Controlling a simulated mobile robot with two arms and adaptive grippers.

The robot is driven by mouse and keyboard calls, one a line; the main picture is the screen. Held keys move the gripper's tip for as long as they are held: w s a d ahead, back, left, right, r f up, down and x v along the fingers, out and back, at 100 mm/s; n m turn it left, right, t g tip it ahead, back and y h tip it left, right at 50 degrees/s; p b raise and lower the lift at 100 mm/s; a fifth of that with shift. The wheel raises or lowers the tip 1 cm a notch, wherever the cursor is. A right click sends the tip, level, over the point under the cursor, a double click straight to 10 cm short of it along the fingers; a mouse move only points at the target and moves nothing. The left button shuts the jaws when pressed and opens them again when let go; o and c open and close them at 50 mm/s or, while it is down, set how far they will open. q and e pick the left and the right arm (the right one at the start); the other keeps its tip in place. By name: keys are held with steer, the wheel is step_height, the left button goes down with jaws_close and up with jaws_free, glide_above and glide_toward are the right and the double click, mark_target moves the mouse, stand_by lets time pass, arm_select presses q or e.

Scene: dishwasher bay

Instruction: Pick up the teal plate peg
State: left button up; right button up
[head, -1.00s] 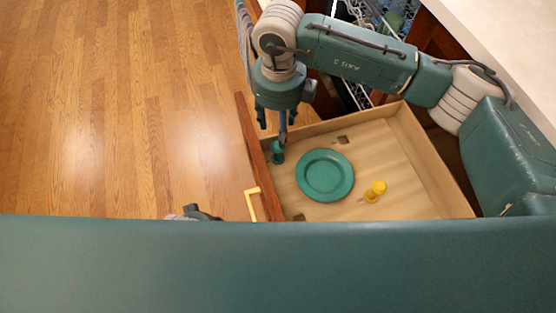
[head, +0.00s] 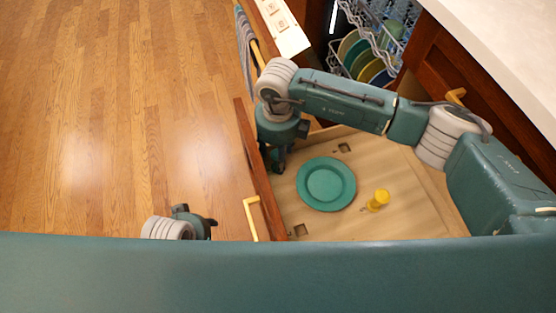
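My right gripper (head: 274,170) points down into the open drawer (head: 415,220), by its left front panel. In the earlier frame the teal plate peg stood at this spot. Now the fingers cover the place, and I cannot tell the peg apart from the dark teal fingers or see whether they are closed around it. A teal plate (head: 326,184) lies flat on the drawer floor, just right of the gripper. My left gripper (head: 208,222) shows only partly at the lower left, outside the drawer and over the floor; its finger state is unclear.
A yellow peg (head: 378,200) stands right of the plate. The drawer floor has square holes, and its front panel (head: 262,185) carries a yellow handle (head: 255,217). An open dishwasher rack (head: 392,40) with plates is at the top. The wood floor (head: 110,110) is clear.

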steer(key=c, duration=1.1)
